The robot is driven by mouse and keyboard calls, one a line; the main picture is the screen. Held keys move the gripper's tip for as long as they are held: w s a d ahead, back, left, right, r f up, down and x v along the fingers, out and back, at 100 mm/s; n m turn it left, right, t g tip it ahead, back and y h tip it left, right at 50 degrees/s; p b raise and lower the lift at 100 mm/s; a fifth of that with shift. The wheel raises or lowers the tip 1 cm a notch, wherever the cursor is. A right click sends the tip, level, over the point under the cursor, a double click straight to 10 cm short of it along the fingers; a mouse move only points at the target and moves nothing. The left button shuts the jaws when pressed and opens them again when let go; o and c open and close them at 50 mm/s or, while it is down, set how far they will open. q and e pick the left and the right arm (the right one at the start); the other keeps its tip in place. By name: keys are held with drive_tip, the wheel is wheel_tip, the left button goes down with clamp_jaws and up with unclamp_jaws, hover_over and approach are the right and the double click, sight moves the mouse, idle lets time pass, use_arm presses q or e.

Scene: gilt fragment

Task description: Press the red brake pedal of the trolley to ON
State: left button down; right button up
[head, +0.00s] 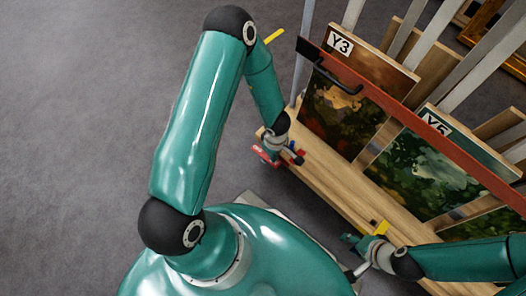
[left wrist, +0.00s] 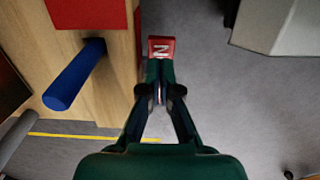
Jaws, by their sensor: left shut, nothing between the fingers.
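The red brake pedal (head: 264,155) sticks out at the near left end of the trolley's wooden deck (head: 330,188). In the left wrist view the pedal (left wrist: 161,42) shows a white letter like an N; the rest of any label is hidden. My left gripper (head: 279,152) is shut and empty at the pedal. In the left wrist view its fingertips (left wrist: 159,66) overlap the pedal's near edge; I cannot tell whether they touch it or how far it is pressed. My right gripper (head: 358,246) is beside the deck's near edge, its jaws too small to judge.
A blue peg (left wrist: 75,75) sticks out from the wooden deck beside a red plate (left wrist: 88,12). Paintings labelled Y3 (head: 355,85) and Y5 (head: 430,165) stand on the trolley behind a red bar (head: 405,118). Yellow strips mark the floor. The grey floor (head: 80,120) at left is clear.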

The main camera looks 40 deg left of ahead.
use_arm(q)
drive_tip(key=shift+f+b, duration=1.05)
drive_tip(key=shift+f, duration=0.45)
idle(0.8)
drive_tip(key=shift+r, duration=0.2)
wheel_tip(320, 180, up, 7)
drive_tip(key=p, duration=0.8)
drive_tip(key=shift+f, duration=0.1)
drive_tip(key=s+d+r+m+h, duration=0.25)
drive_tip(key=s+d+m, duration=0.2)
drive_tip(key=m, duration=0.35)
drive_tip(key=s+d+r+m+h, duration=0.2)
drive_tip(key=s+d+r+m, duration=0.2)
drive_tip(key=d+m, duration=0.25)
wheel_tip(320, 180, up, 31)
drive_tip(key=p, duration=3.1)
drive_tip(key=shift+f+m+t, duration=0.15)
drive_tip(key=shift+m+t, duration=0.15)
drive_tip(key=shift+m, duration=0.05)
